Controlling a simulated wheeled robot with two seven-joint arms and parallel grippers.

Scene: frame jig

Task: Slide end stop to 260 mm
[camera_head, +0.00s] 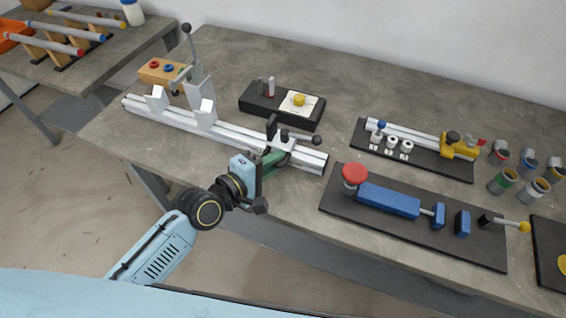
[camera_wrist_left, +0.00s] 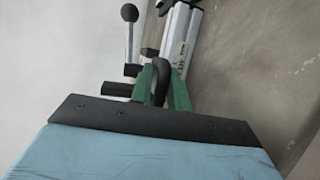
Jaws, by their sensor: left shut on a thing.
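A long silver rail (camera_head: 235,144) lies across the left part of the grey table. The end stop (camera_head: 285,143), a dark piece with a black-knobbed lever, sits on the rail near its right end. My left gripper (camera_head: 272,158) reaches in from the front with its green fingers at the stop. In the left wrist view, the green fingers (camera_wrist_left: 163,92) close around a dark upright part of the end stop (camera_wrist_left: 160,78). The rail (camera_wrist_left: 178,42) runs away behind it. Scale marks are too small to read. My right gripper is not in view.
Two light V-blocks (camera_head: 205,112) and an upright clamp lever (camera_head: 190,50) stand on the rail's left half. A black board with a blue cylinder (camera_head: 388,200) lies close to the right of the rail's end.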

